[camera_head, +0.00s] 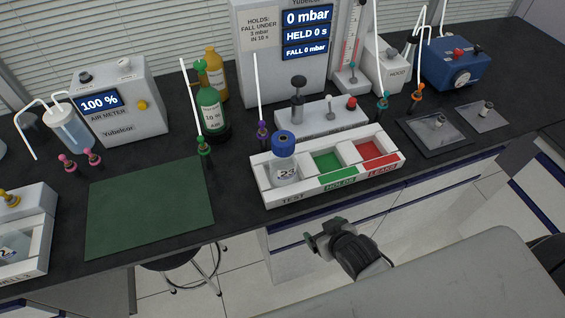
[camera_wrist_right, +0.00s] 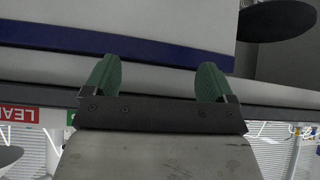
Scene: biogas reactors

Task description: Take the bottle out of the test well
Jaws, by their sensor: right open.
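The bottle (camera_head: 285,172) is clear with a blue cap and a label reading 23. It stands upright in the test well at the left end of the white tray (camera_head: 290,199). The tray's green well (camera_head: 328,162) and red well (camera_head: 371,150) look empty. My right gripper (camera_head: 316,238) is in front of the counter's edge, below and to the right of the bottle, apart from it. In the right wrist view its green fingers (camera_wrist_right: 158,82) are spread with nothing between them. My left gripper is not in view.
A tester with displays (camera_head: 306,50) stands behind the tray. A small white stand with a black plunger (camera_head: 297,100) is just behind the bottle. Green and orange bottles (camera_head: 209,105) stand to the left. The green mat (camera_head: 150,208) is bare.

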